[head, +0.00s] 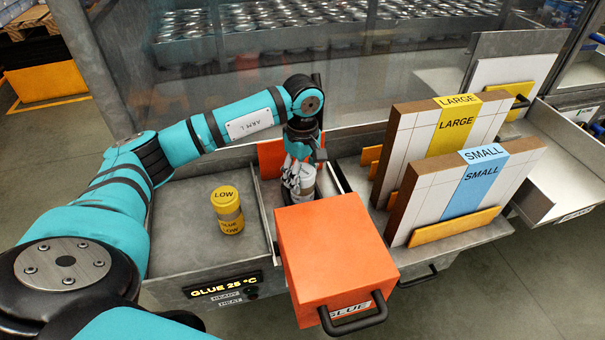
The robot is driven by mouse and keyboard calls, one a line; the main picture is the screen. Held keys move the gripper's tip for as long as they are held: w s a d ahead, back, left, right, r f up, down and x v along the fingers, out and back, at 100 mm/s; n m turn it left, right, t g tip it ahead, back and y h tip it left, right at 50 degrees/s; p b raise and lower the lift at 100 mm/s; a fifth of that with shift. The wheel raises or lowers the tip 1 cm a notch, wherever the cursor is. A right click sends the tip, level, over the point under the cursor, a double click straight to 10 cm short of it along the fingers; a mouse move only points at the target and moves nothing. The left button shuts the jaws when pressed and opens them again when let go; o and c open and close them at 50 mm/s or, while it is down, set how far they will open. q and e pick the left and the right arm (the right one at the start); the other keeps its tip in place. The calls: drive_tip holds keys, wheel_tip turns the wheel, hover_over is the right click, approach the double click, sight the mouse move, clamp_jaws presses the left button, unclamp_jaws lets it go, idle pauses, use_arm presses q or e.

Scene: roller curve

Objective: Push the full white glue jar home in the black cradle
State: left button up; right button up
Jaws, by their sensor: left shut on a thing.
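My left gripper (298,182) reaches in from the left and points down behind the orange glue box. It is shut on a small pale jar (308,182), which I take to be the white glue jar. The fingers cover much of the jar, and the orange box hides what lies below it. I cannot make out the black cradle clearly, nor tell how the jar sits in it. My right gripper is not in view.
The orange box (335,255), with a black handle, stands in front of the gripper. A yellow jar marked LOW (228,212) stands in the grey left tray (180,215). Upright LARGE (455,125) and SMALL (480,180) panels stand at the right.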

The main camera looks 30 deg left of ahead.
use_arm(q)
drive_tip(key=o, duration=1.4)
drive_tip(key=shift+r, duration=0.1)
drive_tip(key=shift+o, duration=0.3)
drive_tip(key=o, duration=0.3)
drive_tip(key=shift+r, duration=0.1)
drive_tip(key=shift+r+p, duration=2.4)
drive_tip(key=shift+r, duration=2)
